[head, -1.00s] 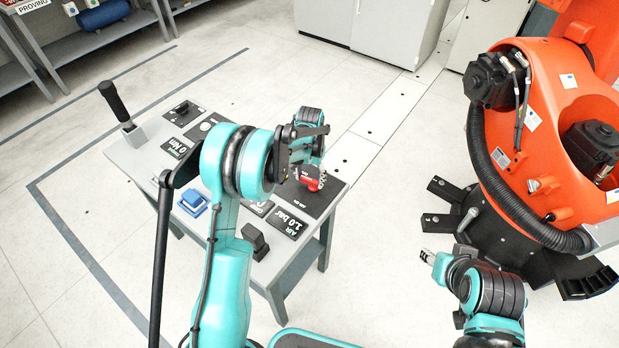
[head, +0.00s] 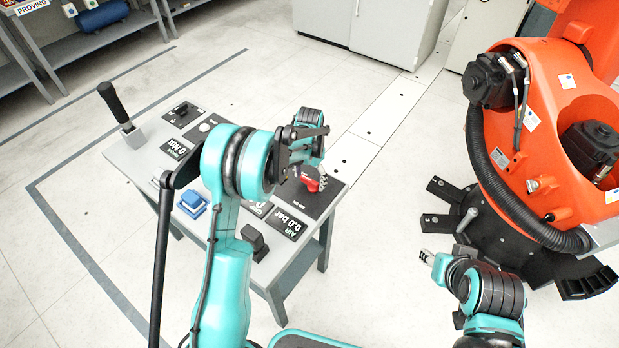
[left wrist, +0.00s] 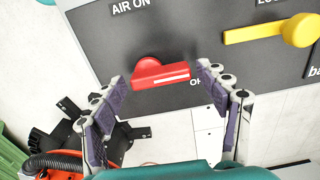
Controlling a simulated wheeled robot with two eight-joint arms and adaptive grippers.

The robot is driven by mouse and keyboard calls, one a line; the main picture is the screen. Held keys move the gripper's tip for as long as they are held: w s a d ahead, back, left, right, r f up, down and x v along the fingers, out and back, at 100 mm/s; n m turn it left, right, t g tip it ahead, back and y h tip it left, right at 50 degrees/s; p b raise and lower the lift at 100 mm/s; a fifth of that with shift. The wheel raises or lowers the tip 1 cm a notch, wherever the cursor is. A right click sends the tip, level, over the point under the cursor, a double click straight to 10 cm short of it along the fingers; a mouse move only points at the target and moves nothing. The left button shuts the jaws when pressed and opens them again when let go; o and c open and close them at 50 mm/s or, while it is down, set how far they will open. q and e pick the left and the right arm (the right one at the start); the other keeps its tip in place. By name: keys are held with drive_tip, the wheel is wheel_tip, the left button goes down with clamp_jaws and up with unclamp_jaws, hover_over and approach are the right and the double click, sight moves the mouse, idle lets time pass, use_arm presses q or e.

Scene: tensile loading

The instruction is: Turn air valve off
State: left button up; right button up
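The red air valve handle (left wrist: 160,74) sits on a dark panel (left wrist: 200,25) in the left wrist view. It lies nearly level, its end beside a partly hidden label starting "OF"; "AIR ON" is printed above. My left gripper (left wrist: 163,82) is open, with one purple-padded finger on each side of the handle and visible gaps. In the head view, the red valve (head: 311,184) shows just below my left gripper (head: 318,172). The air display (head: 287,222) reads 0.0 bar. My right gripper (head: 428,257) is away to the right, too small to judge its fingers.
A yellow lever (left wrist: 268,32) is near the red handle on the panel. The grey table (head: 130,157) also holds a black upright lever (head: 114,102), a blue button (head: 193,202) and a black switch (head: 254,241). A large orange robot (head: 545,130) stands to the right.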

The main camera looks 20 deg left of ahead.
sight(310, 179)
use_arm(q)
drive_tip(key=shift+r, duration=0.15)
wheel_tip(310, 179, up, 12)
idle(0.6)
idle(0.3)
drive_tip(key=s+r+n+t, duration=0.1)
drive_tip(key=s+r+t, duration=0.1)
drive_tip(key=s+r, duration=0.4)
drive_tip(key=s+r+n+t, duration=0.1)
drive_tip(key=s+r+t, duration=0.15)
drive_tip(key=s, duration=0.55)
drive_tip(key=s+f+n+t, duration=0.2)
drive_tip(key=s, duration=1.1)
drive_tip(key=shift+s+d+f+t, duration=0.25)
drive_tip(key=shift+d+f+t, duration=0.1)
drive_tip(key=shift+d, duration=0.05)
